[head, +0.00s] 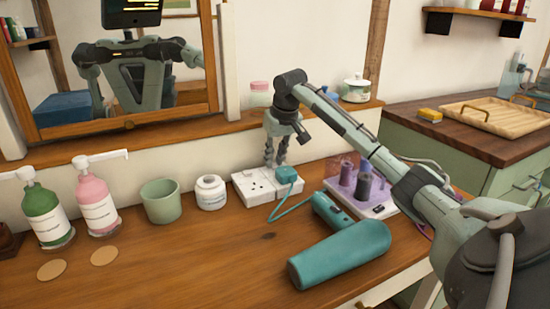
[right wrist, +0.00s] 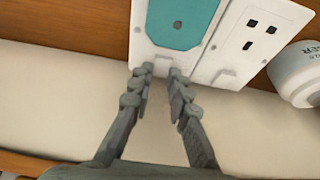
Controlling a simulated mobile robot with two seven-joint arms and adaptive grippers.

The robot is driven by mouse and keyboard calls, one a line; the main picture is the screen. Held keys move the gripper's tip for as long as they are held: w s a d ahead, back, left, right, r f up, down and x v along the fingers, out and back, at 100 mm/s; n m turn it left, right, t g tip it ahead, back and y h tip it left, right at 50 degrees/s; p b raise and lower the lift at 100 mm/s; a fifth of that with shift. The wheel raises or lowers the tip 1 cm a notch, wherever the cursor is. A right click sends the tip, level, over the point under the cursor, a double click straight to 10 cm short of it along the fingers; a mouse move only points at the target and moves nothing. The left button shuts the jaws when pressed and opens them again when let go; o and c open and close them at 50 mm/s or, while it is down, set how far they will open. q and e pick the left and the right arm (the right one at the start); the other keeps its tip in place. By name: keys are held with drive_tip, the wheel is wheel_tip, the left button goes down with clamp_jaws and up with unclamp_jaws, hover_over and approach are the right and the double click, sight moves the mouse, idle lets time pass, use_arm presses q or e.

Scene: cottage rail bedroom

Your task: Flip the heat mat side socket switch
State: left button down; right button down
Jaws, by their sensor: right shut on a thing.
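A white double socket (head: 257,198) lies on the wooden table by the wall. A teal plug (head: 286,175) fills one side; the other side's holes are bare. My right gripper (head: 276,163) reaches down to the socket's wall-side edge. The bare side's switch (right wrist: 225,75) is apart from the fingers. I cannot tell either switch's position. My left gripper is not in view.
A teal hair dryer (head: 340,252) lies in front, with a teal cord near its handle. A white jar (head: 210,192), a green cup (head: 160,201) and pump bottles (head: 97,205) stand left. The front-left table is mostly clear.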

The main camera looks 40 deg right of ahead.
drive_tip(key=shift+w+d+g+y, duration=0.1)
drive_tip(key=shift+w+g+y, duration=0.25)
drive_tip(key=shift+g, duration=0.65)
drive_tip(key=c, duration=1.4)
unclamp_jaws()
drive_tip(key=shift+c, duration=0.2)
wheel_tip(320, 180, up, 12)
drive_tip(key=s, duration=0.1)
drive_tip(key=shift+s+a, duration=0.25)
drive_tip(key=shift+s, duration=0.1)
drive_tip(key=shift+f, duration=0.1)
